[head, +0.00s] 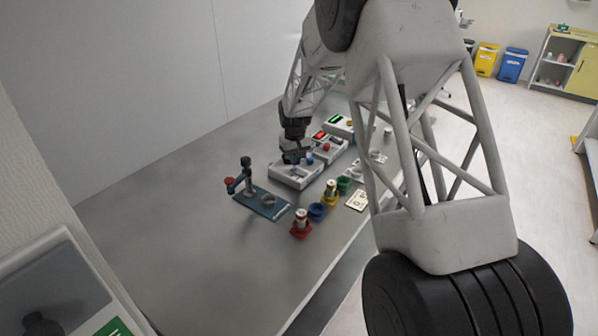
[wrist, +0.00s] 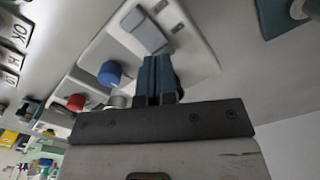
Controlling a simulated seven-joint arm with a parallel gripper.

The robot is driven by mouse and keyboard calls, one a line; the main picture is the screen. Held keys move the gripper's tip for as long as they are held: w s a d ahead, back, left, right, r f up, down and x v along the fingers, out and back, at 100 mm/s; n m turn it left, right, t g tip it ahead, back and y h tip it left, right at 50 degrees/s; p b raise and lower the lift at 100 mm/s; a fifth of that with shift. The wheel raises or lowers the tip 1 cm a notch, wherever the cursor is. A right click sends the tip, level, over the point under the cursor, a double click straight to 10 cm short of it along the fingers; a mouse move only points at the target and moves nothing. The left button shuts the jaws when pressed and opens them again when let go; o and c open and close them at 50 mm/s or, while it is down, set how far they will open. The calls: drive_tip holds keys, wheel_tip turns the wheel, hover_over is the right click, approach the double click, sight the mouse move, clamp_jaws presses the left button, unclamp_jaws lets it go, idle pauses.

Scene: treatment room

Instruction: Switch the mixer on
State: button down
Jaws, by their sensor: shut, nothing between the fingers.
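A low white device (head: 294,178) sits on the table under my gripper, and no readable label shows which device is the mixer. In the wrist view, this white housing (wrist: 198,62) has a raised grey, switch-like part (wrist: 146,31) and two small dark slots. A blue knob (wrist: 110,73) lies left of my fingers; it also shows in the head view (head: 310,160). My gripper (wrist: 158,62) is shut and empty, its blue fingertips just beside the grey part. Whether they touch it cannot be told. In the head view, my gripper (head: 293,158) is over the device's back edge.
Behind are a device with a red display (head: 320,135) and one with a green display (head: 336,120). A blue stand (head: 262,204) is at the left front. Red (head: 300,228), blue (head: 317,212) and yellow (head: 330,195) holders line the front. The table's left part is clear.

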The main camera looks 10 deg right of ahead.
sight(295, 171)
drive_tip(key=shift+f, duration=1.05)
idle(0.9)
drive_tip(key=shift+r, duration=3.5)
drive_tip(key=s+d+r+m, duration=0.1)
drive_tip(key=s+r, duration=0.5)
drive_tip(key=s, duration=0.3)
drive_tip(key=s+d+r+t, duration=0.1)
drive_tip(key=s+r, duration=0.5)
drive_tip(key=s, duration=0.3)
drive_tip(key=s+d+r+m, duration=0.1)
drive_tip(key=s+r, duration=0.5)
drive_tip(key=s, duration=0.3)
drive_tip(key=s+d+m+t, duration=0.1)
drive_tip(key=s, duration=2.7)
drive_tip(key=shift+s+d+f+t, duration=0.3)
drive_tip(key=shift+d+f, duration=0.05)
drive_tip(key=shift+f, duration=0.05)
